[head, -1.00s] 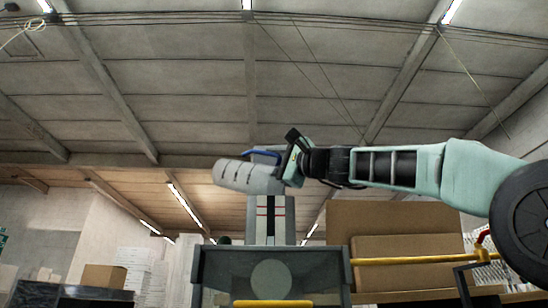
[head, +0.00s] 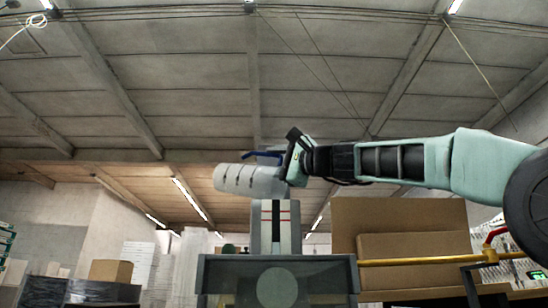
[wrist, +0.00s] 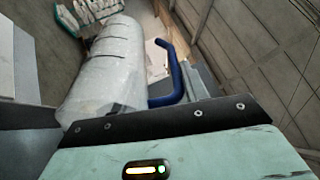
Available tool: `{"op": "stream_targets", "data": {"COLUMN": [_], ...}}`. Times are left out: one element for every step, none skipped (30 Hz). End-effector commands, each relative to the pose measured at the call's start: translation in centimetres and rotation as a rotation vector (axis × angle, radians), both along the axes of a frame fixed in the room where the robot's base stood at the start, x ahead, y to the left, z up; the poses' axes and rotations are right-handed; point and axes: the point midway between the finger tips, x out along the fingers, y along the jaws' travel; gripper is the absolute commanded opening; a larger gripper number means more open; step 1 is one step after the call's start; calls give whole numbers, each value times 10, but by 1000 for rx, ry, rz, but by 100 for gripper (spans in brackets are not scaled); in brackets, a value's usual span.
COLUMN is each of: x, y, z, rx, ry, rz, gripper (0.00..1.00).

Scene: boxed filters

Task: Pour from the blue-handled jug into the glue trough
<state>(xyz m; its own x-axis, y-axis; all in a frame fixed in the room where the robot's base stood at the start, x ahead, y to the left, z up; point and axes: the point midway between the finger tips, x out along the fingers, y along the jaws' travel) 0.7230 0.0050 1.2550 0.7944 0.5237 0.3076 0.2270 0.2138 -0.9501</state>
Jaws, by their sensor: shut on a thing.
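The jug, a pale translucent vessel with dark marks (head: 245,180), lies nearly horizontal in the air in the head view. Its blue handle (head: 262,154) is on its upper side. My gripper (head: 293,160) is shut on the jug at its right end; the fingertips are hard to make out. The wrist view shows the jug body (wrist: 105,70) and blue handle (wrist: 177,75) beyond the gripper's edge. A grey, dark-fronted box with a round disc (head: 228,283), possibly the glue trough, stands below the jug. Its inside is hidden, and no liquid stream is visible.
A grey column with red lines (head: 265,232) rises behind the box, just under the jug. Cardboard boxes (head: 400,215) and a yellow rail (head: 420,262) stand to the right. A smaller carton (head: 110,271) is at left. Space above the jug is open.

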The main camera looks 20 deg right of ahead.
Motion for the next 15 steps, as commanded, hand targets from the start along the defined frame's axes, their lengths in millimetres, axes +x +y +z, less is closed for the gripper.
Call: {"op": "stream_targets", "data": {"x": [1, 1, 2, 2, 3, 3, 4, 5, 5, 6, 6, 7, 8, 8, 9], "y": [1, 2, 3, 3, 4, 5, 5, 6, 7, 7, 8, 8, 9, 10, 10], "z": [5, 5, 5, 4, 4, 4, 4, 4, 4, 4, 4, 3, 3, 3, 3], "rx": [-9, -14, -21, -27, -33, -40, -45, -50, -58, -63, -67, -73, -79, -84, -89], "ry": [8, 13, 20, 24, 28, 34, 40, 44, 50, 54, 58, 64, 69, 73, 77], "rz": [1, 1, 1, 1, 2, 2, 2, 2, 2, 2, 2, 2, 2, 2, 2], "gripper": [0, 0, 0, 0, 0, 0, 0, 0, 0, 0, 0, 0, 0, 0, 0]}}
